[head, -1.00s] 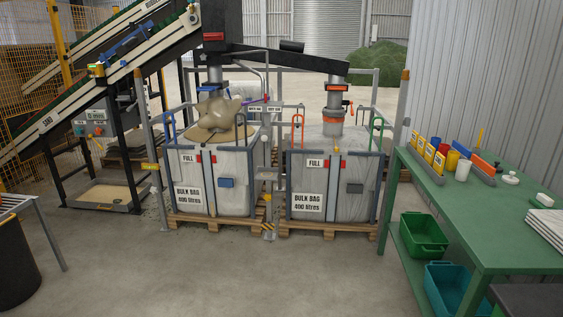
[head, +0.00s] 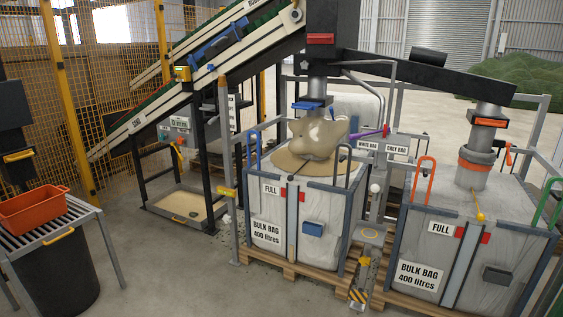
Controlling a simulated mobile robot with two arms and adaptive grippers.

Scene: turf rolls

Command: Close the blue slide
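The blue slide (head: 312,104) is a small blue plate at the left spout, below the black hopper (head: 322,25). I cannot tell from this view how far it is pushed in. Directly under it a tan, bulging mass (head: 318,141) sits on top of the left bulk bag (head: 272,228), with tan material spread around it. The bag front has a "FULL" label. Neither of my grippers shows in the head view.
A right bulk bag (head: 432,223), also labelled "FULL", stands under the other spout, which has an orange slide (head: 487,122). A purple lever (head: 371,132) is between the bags. An orange tub (head: 32,208) sits on a rack at left. Open floor lies in front of the left bag.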

